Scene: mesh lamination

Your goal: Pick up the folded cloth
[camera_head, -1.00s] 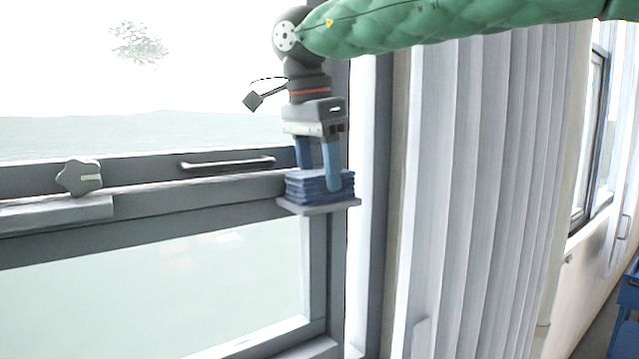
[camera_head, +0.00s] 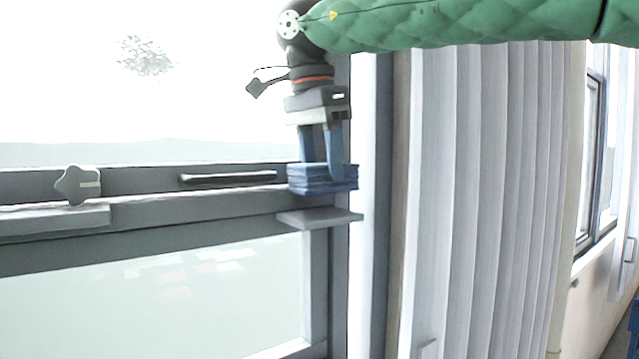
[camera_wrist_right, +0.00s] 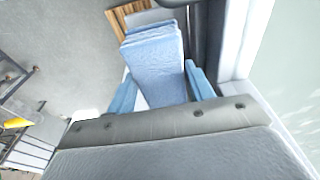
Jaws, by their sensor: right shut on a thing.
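The folded cloth (camera_head: 318,180) is a stack of blue layers. In the right wrist view the cloth (camera_wrist_right: 157,68) lies between the two blue fingers (camera_wrist_right: 163,92). My left gripper is not in view.
The window frame (camera_head: 150,222) carries a dark handle (camera_head: 228,178) and a star-shaped knob (camera_head: 78,184) left of the cloth. A white pleated curtain (camera_head: 490,200) hangs to the right.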

